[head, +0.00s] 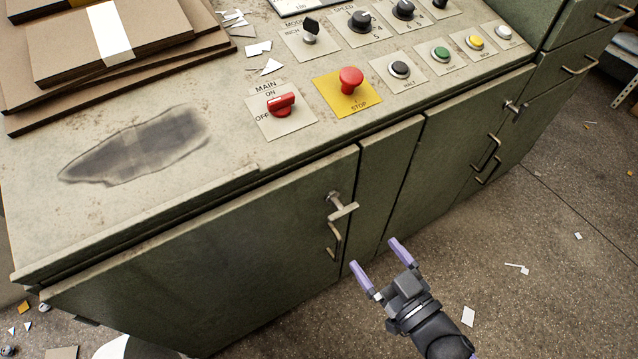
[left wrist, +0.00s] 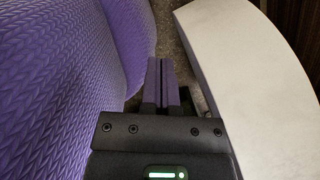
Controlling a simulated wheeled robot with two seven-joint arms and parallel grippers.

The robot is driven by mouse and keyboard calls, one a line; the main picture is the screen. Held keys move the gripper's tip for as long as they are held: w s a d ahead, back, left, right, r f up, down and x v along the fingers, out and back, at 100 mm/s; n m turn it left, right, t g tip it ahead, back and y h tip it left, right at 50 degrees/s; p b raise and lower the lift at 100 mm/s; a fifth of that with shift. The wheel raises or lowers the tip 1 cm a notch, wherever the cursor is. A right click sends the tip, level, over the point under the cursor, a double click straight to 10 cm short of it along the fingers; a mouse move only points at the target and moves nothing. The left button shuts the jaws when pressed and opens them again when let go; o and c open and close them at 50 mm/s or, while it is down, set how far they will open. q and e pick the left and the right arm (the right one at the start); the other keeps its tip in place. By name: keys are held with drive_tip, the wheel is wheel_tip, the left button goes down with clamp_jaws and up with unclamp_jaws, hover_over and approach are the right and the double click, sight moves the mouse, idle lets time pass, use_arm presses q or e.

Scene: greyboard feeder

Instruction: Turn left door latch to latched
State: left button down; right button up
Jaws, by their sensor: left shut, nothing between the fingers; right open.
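The left door (head: 215,270) is a green cabinet front below the worktop and looks closed. Its latch (head: 343,210) is a metal T-shaped handle near the door's upper right edge, with its bar tilted up to the right. A bent pull handle (head: 335,241) sits just below it. My right gripper (head: 379,256) is open and empty, with purple fingers, in front of the cabinet, below and right of the latch and apart from it. My left gripper (left wrist: 163,82) is shut and empty in the left wrist view; it does not show clearly in the head view.
The worktop carries a red main switch (head: 281,103), a red stop button (head: 351,79) and several other controls. Brown boards (head: 120,45) are stacked at the upper left. Another latch (head: 515,108) is on the right door. The floor (head: 540,230) at right is mostly clear, with paper scraps.

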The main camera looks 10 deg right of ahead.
sight(346, 215)
drive_tip(key=x, duration=0.3)
drive_tip(key=b+x, duration=0.1)
drive_tip(key=x, duration=0.2)
drive_tip(key=r+b+x, duration=0.1)
drive_tip(key=x, duration=0.2)
drive_tip(key=shift+a+r, duration=0.1)
drive_tip(key=shift+a, duration=0.05)
drive_tip(key=shift+w+a+b, duration=0.25)
drive_tip(key=shift+w+b, duration=0.1)
drive_tip(key=shift+w, duration=0.2)
drive_tip(key=shift+c, duration=1)
drive_tip(key=c, duration=0.7)
use_arm(q)
drive_tip(key=f, duration=0.1)
drive_tip(key=s+f, duration=0.1)
drive_tip(key=shift+s+f+g, duration=0.3)
